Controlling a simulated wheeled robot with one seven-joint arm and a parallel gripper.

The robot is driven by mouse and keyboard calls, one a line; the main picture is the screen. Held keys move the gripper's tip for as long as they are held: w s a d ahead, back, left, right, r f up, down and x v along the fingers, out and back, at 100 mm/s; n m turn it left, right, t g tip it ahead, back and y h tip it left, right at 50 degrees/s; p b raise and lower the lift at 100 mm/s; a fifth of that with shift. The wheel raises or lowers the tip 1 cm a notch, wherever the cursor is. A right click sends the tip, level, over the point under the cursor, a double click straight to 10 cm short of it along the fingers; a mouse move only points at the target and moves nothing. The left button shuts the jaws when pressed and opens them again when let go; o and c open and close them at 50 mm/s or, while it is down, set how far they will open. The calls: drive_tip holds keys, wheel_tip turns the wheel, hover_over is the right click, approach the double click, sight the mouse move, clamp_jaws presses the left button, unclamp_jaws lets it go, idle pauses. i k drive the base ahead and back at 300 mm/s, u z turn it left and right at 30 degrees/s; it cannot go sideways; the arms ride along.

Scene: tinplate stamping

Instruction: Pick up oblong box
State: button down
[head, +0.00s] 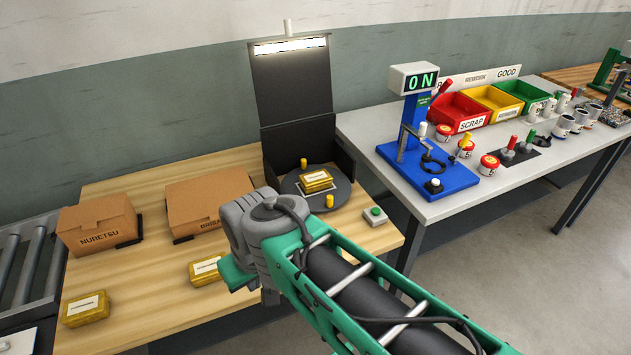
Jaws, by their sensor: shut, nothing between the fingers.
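Several boxes could be the oblong box; I cannot tell which one the name means. One yellow-gold box with a pale label (206,269) lies on the wooden table, just left of my gripper (238,277). A similar gold box (87,309) lies near the table's front left. A third gold box (315,181) rests on the dark round plate (332,195) under the lamp. My gripper is shut and empty, apart from the left gold box.
Cardboard boxes marked NURETSU (99,226) and another (209,202) stand behind on the wooden table (150,265). A dark panel with a lamp (289,45) rises at the back. A white bench (420,205) on the right holds a blue stand, red, yellow and green bins, and tins.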

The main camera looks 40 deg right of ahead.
sight(319, 179)
drive_tip(key=z, duration=0.95)
drive_tip(key=i, duration=0.35)
drive_tip(key=u, duration=1.1)
